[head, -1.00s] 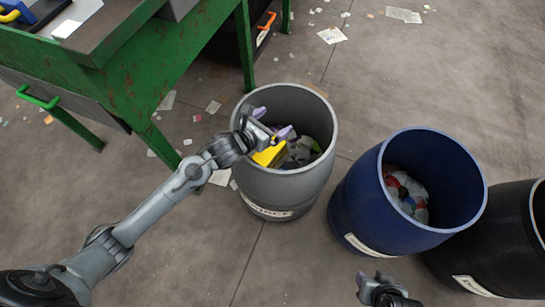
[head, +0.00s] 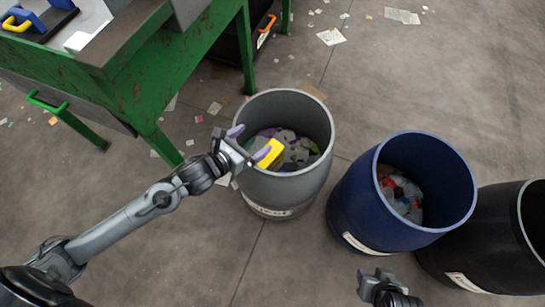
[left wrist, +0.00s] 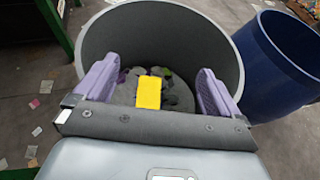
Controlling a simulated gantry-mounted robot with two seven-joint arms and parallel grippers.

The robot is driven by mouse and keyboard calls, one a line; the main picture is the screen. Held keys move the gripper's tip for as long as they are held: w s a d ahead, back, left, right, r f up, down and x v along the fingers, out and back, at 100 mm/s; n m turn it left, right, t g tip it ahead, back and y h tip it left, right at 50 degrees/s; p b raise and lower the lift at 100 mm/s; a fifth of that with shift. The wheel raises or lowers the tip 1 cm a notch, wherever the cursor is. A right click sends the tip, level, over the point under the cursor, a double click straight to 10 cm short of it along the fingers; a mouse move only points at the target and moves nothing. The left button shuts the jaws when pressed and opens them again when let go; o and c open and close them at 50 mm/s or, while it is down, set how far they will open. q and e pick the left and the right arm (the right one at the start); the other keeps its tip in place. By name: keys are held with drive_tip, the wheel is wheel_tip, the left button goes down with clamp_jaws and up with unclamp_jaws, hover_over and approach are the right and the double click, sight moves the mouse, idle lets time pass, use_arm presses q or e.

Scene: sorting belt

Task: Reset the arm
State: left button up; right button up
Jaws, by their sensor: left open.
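My left gripper (head: 249,142), with purple finger pads, is open at the near-left rim of the grey barrel (head: 292,185). A yellow block (head: 271,153) shows just past its fingertips, over the barrel's mouth. In the left wrist view the yellow block (left wrist: 148,92) appears beyond and between the spread fingers, clear of both pads, against the litter in the grey barrel (left wrist: 160,25). I cannot tell whether it rests on the litter. My right gripper (head: 377,275) shows only in part at the bottom of the head view, and its jaw state is unclear.
A blue barrel (head: 350,205) with mixed litter stands right of the grey one, and a black barrel (head: 465,240) beyond it. A green metal frame (head: 155,110) with a worktop stands at upper left. Paper scraps lie on the concrete floor.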

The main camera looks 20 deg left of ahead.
use_arm(q)
drive_tip(key=shift+s+a+r, duration=0.1)
drive_tip(key=shift+s+r, duration=0.05)
drive_tip(key=shift+s, duration=0.2)
drive_tip(key=s+d+r+n+g+y+p, duration=0.1)
drive_tip(key=s+r+n+p, duration=0.35)
drive_tip(key=r+p, duration=0.35)
drive_tip(key=s+d+r+n+g+y+p, duration=0.1)
drive_tip(key=s+d+r+n+p, duration=0.15)
drive_tip(key=r+n+p, duration=0.55)
drive_tip(key=s+a+f+n+g+y+p, duration=0.15)
drive_tip(key=s+n+g+p, duration=0.35)
drive_tip(key=n, duration=0.8)
drive_tip(key=s+a+n+g+p, duration=0.1)
drive_tip(key=s+a+n+g, duration=0.15)
drive_tip(key=s+n, duration=0.7)
wheel_tip(320, 180, up, 38)
drive_tip(key=w+n+p, duration=0.2)
drive_tip(key=p, duration=3.6)
drive_tip(key=shift+r, duration=0.15)
